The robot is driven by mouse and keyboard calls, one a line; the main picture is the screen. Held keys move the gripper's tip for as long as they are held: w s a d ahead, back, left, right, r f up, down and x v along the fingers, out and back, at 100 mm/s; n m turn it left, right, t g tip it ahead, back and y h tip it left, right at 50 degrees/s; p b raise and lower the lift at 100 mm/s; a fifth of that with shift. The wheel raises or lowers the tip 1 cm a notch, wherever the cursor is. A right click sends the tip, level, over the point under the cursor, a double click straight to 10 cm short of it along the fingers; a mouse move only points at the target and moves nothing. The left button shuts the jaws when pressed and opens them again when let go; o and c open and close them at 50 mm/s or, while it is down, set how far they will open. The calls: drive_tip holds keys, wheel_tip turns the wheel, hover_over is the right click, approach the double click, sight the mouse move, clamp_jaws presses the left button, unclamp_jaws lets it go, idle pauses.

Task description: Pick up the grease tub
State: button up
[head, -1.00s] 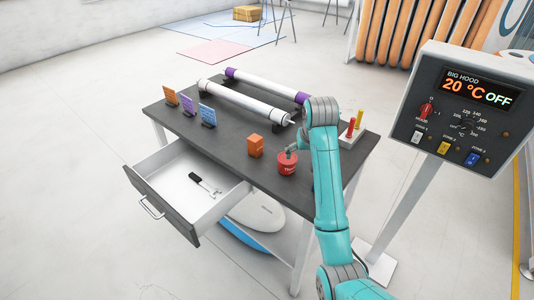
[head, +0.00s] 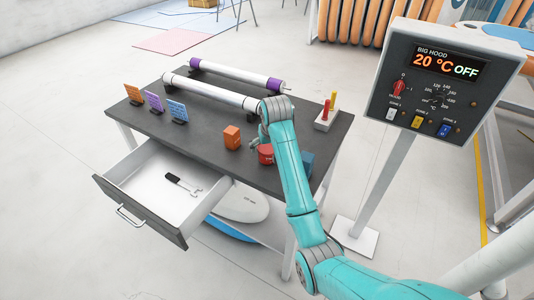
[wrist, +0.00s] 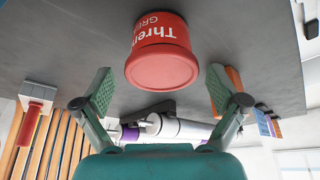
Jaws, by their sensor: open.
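The grease tub is a small red round tub (head: 265,154) on the dark table, near its front right part. In the head view my gripper (head: 256,140) is right at the tub, and the arm hides part of that area.
An orange block (head: 232,138) stands left of the tub, and a blue block (head: 306,163) right of it behind my arm. Rollers (head: 212,92) lie along the back. A stand with red and yellow pegs (head: 327,119) is at right. The drawer (head: 160,188) is open, holding a tool.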

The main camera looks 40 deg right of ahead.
sight(267, 147)
drive_tip(key=shift+x, duration=1.8)
drive_tip(key=shift+a, duration=0.1)
drive_tip(key=c, duration=1.3)
